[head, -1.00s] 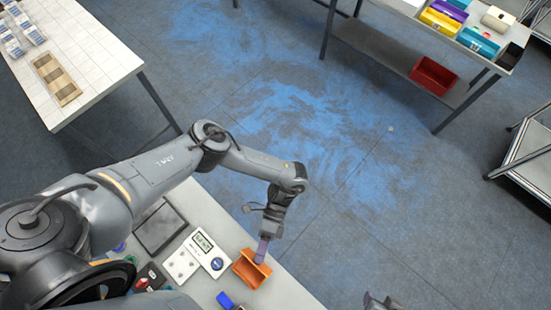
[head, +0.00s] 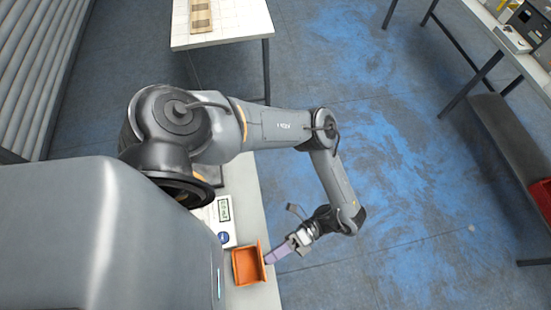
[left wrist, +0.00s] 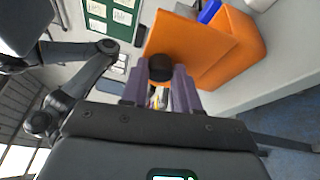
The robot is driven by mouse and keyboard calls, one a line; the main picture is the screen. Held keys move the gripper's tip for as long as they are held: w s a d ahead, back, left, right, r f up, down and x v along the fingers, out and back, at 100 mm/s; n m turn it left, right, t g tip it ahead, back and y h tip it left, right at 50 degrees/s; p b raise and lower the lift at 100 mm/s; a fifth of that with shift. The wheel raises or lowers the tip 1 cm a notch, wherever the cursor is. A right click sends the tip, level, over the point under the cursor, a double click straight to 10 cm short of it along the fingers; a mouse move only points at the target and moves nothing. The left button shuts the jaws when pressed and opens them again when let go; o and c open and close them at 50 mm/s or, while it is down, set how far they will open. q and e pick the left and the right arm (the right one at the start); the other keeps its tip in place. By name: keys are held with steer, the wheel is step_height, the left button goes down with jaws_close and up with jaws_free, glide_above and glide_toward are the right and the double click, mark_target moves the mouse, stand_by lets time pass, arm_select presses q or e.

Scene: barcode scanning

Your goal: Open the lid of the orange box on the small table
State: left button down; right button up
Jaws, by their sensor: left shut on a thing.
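The orange box (head: 240,270) stands on the small table (head: 243,190), and its inside shows from above in the head view. Its orange lid (head: 262,262) stands raised along the right side, and its broad face fills the upper middle of the left wrist view (left wrist: 190,42). A round black knob (left wrist: 161,67) is on the lid. My left gripper (head: 268,259) is just right of the lid, with its purple fingers (left wrist: 160,88) closed around the knob. The fingers hide part of the knob. My right gripper is not in view.
A white device with a display (head: 222,215) stands behind the box on the small table. A white-topped table (head: 225,25) stands at the back. The blue floor right of the small table is clear.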

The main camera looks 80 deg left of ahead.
arm_select(q)
steer(key=shift+a+f, duration=0.1)
steer(key=shift+f, duration=0.05)
steer(key=c, duration=0.8)
jaws_free()
steer(key=shift+s, duration=0.15)
steer(key=shift+b+v, duration=4.8)
steer(key=shift+v, duration=0.65)
